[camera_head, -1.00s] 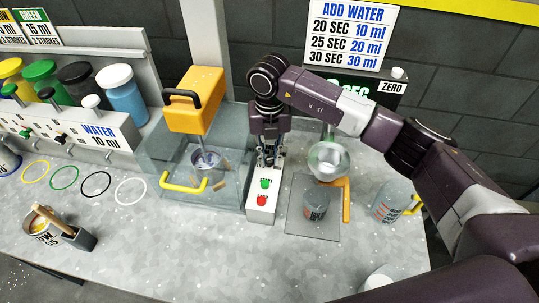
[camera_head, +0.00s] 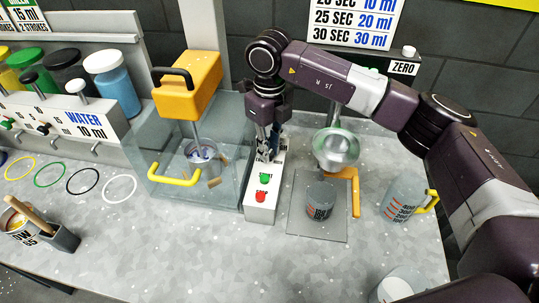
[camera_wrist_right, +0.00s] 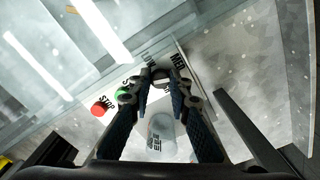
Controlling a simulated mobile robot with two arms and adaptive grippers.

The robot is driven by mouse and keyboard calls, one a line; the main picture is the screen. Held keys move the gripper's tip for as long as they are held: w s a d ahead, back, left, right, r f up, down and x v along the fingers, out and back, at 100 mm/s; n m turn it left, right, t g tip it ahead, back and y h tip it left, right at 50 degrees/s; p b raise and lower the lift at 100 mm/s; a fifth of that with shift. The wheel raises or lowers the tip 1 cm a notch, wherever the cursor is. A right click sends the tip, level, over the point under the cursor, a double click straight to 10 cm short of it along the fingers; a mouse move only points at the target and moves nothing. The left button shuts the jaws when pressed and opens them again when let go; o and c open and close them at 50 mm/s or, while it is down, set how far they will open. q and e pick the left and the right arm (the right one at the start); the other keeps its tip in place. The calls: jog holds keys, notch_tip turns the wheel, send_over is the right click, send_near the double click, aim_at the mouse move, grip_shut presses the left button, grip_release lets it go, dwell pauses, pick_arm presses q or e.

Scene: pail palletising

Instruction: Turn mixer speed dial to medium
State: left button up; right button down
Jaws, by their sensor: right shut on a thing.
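The mixer's white control box (camera_head: 261,205) stands right of the clear guard, with a green button (camera_head: 265,178) and a red button (camera_head: 260,196) on top. The buttons also show in the right wrist view, green (camera_wrist_right: 123,93) and red (camera_wrist_right: 99,108). My right gripper (camera_head: 267,153) reaches down over the box's far end. In the right wrist view its fingers (camera_wrist_right: 161,77) are shut on the small dark speed dial (camera_wrist_right: 161,84), with printed labels around it. The fingers cover much of the dial, so its setting is hard to read. My left gripper is out of view.
The orange mixer (camera_head: 188,85) stands over a metal pot (camera_head: 203,155) inside the clear guard (camera_head: 160,190) with a yellow handle. Right of the box are a grey cup (camera_head: 320,200) under a metal funnel (camera_head: 336,149) and a measuring jug (camera_head: 402,197). The front counter is mostly clear.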

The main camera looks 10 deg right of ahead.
aim_at(270, 152)
jog(key=shift+n+b, duration=1.1)
jog(key=shift+n, duration=0.6)
jog(key=shift+r, duration=0.1)
jog(key=shift+w, duration=0.1)
jog(key=c, duration=1.8)
grip_release()
notch_tip(270, 152, up, 12)
